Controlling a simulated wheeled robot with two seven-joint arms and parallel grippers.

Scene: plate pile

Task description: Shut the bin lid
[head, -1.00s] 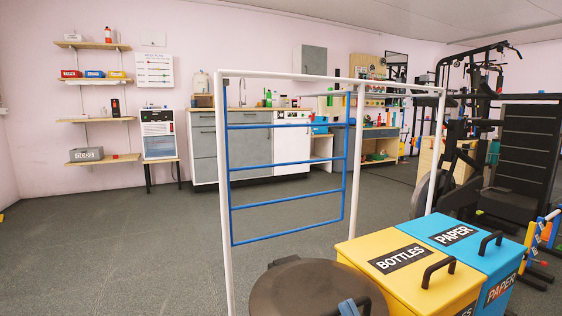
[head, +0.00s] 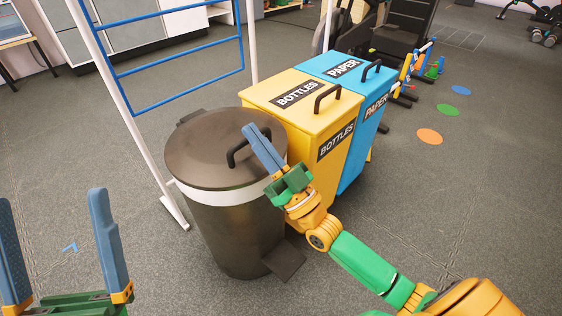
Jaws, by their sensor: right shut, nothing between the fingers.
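A round dark bin (head: 222,232) with a pale band under its rim stands on the floor in the middle. Its dark lid (head: 200,155) lies flat on top and looks shut, with a black handle near its right side. My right gripper (head: 252,130) is shut and empty, with its blue fingers over the right part of the lid beside the handle. I cannot tell whether they touch the lid or handle. My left gripper (head: 51,196) is open and empty at the lower left, apart from the bin.
A yellow BOTTLES bin (head: 320,172) and a blue PAPER bin (head: 362,140) stand just right of the round bin, lids shut. A white frame with blue bars (head: 180,104) stands behind. A pedal (head: 284,262) juts out at the bin's foot.

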